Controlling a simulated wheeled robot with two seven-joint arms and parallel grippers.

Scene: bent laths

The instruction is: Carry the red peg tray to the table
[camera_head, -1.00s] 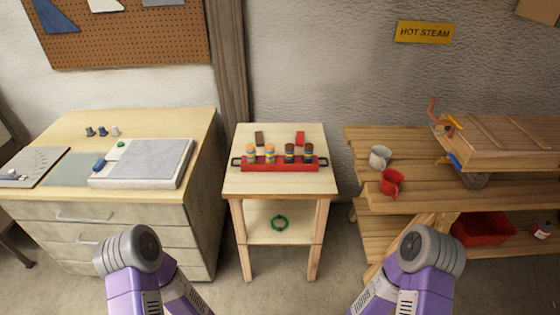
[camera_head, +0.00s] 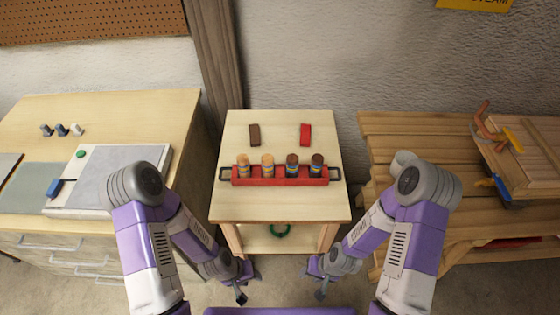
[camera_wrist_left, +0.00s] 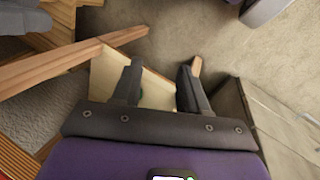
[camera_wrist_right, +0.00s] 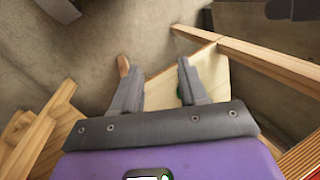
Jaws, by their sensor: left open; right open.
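The red peg tray (camera_head: 280,182) sits on the small wooden table (camera_head: 240,207) in the middle of the head view. It has a black handle at each end and holds several pegs, two light and two dark, with coloured bands. My left gripper (camera_head: 246,285) is open and empty, low in front of the table's left side. My right gripper (camera_head: 313,283) is open and empty, low in front of its right side. Both are nearer to me than the tray and apart from it. The wrist views show open fingers, left (camera_wrist_left: 158,88) and right (camera_wrist_right: 155,85), with the table's legs beyond.
A brown block (camera_head: 254,134) and a red block (camera_head: 305,134) lie behind the tray. A green ring (camera_head: 280,231) lies on the table's lower shelf. A drawer cabinet (camera_head: 120,108) stands left and a slatted bench (camera_head: 385,130) right, with narrow gaps beside the small table.

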